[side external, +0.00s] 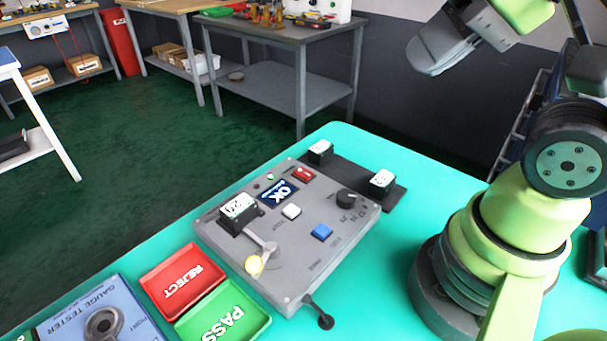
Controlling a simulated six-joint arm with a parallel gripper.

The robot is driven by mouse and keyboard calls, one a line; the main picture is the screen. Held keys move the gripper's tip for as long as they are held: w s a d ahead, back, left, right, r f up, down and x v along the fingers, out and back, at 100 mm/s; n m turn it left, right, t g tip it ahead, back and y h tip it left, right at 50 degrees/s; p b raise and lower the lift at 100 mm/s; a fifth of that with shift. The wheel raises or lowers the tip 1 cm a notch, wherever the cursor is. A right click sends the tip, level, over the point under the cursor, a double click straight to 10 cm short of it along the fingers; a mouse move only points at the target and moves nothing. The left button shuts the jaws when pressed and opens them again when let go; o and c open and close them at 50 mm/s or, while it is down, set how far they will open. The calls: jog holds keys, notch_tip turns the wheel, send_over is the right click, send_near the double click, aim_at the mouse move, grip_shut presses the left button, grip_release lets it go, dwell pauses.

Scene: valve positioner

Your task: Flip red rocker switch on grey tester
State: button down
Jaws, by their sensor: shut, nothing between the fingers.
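The grey tester (283,258) lies on the turquoise table top, tilted in the picture. The small red rocker switch (303,174) sits near its far edge, to the right of the blue OK display (278,193). I cannot tell which side of the rocker is pressed. My gripper (432,66) is shut and empty, high at the upper right, well above and apart from the tester.
A black block labelled 24 (240,208) sits on the tester's left. Two black blocks stand on a dark mat (350,175) behind. A white button, blue button (321,232), black knob (347,199) and yellow-tipped lever (254,266) are on the panel. Red REJECT (181,281) and green PASS trays (222,315) lie in front.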

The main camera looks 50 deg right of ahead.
jog(key=m+g+h, duration=0.2)
jog(key=m+g, duration=0.5)
jog(key=m, duration=0.7)
send_over(299, 170)
notch_tip(299, 170, down, 12)
jog(key=shift+s+f, duration=0.1)
notch_tip(299, 170, down, 14)
